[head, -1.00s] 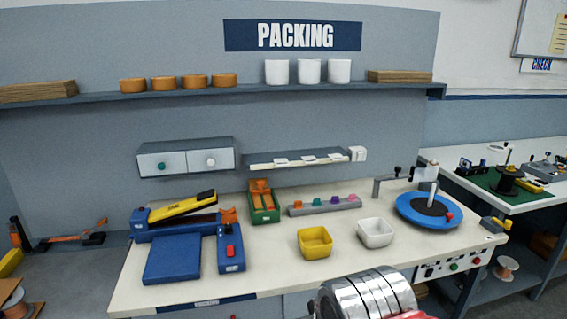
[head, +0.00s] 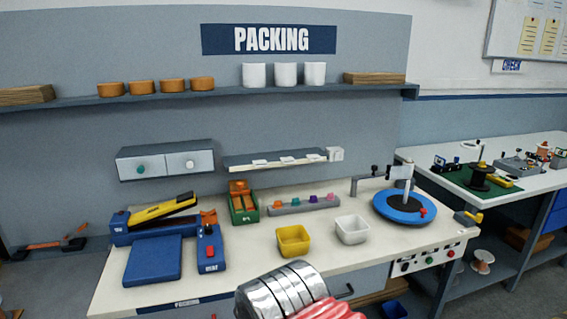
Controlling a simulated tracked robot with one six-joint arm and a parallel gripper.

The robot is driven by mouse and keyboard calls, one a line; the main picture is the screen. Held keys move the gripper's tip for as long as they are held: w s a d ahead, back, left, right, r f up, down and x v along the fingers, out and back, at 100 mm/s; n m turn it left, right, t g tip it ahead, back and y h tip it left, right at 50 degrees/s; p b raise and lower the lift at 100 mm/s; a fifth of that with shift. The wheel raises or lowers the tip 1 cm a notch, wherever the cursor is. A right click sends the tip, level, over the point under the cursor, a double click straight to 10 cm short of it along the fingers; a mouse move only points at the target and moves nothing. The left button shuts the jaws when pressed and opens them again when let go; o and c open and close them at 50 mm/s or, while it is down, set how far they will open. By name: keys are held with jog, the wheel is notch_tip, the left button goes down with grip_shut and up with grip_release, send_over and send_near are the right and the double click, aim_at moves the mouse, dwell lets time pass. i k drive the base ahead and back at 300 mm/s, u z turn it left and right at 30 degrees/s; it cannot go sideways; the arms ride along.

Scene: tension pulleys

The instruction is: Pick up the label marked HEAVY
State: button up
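Several small white pieces, perhaps labels, lie on a narrow ledge (head: 277,168) on the wall above the bench. They are a left one (head: 260,162), a middle one (head: 287,159) and a right one (head: 313,157). Any writing on them is too small to read, so I cannot tell which is marked HEAVY. A silver ringed part of my arm (head: 281,290) with a red ribbed section shows at the bottom, in front of the bench's front edge. My gripper is not in view.
The packing bench (head: 262,262) holds a blue scale-like device (head: 153,262), a yellow bin (head: 293,241), a white bin (head: 352,229) and a blue turntable (head: 388,214). A two-drawer box (head: 165,160) hangs left of the ledge. The bench's front middle is clear.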

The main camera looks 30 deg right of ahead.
aim_at(286, 161)
jog(key=z, duration=0.05)
jog(key=i, duration=1)
jog(key=u, duration=0.05)
